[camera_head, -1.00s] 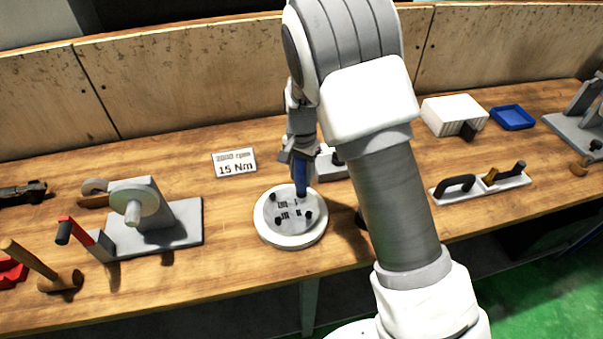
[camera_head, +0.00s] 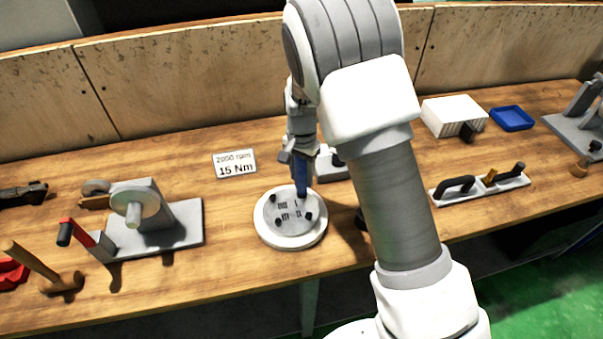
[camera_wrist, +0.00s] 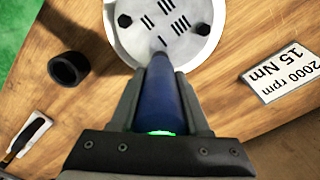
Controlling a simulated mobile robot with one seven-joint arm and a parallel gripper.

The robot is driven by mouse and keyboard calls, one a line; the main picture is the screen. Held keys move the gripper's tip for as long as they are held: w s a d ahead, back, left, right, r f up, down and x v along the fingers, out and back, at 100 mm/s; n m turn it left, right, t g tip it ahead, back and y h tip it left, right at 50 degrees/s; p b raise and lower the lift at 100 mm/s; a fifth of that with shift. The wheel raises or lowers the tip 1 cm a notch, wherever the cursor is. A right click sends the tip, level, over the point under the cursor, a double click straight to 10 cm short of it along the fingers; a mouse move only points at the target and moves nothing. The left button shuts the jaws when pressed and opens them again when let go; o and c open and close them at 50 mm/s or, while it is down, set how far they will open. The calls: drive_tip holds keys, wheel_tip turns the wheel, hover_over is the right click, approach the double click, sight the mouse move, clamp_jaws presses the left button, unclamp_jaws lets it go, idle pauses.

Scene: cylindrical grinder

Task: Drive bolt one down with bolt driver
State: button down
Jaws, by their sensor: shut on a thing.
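My gripper (camera_wrist: 160,120) is shut on the blue bolt driver (camera_wrist: 158,95), which has a bright green ring near the jaws. The driver also shows in the head view (camera_head: 302,178), upright, its lower end at the round plate (camera_head: 290,240). In the wrist view the driver's tip is right by the single-stroke mark of the plate (camera_wrist: 190,52). Bolt one is hidden under the tip, so I cannot tell how deep it sits. Black bolts stand at the other marks, such as one on the left (camera_wrist: 124,20) and one on the right (camera_wrist: 202,29).
A sign (camera_head: 235,163) reading 2000 rpm, 15 Nm lies behind the plate. A grey fixture (camera_head: 185,225) with a red lever stands left. A black ring (camera_wrist: 68,68) lies beside the plate. A tool holder (camera_head: 480,188) and blue tray (camera_head: 512,117) are right.

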drive_tip(key=shift+r+p, duration=1.55)
drive_tip(key=shift+r, duration=1.2)
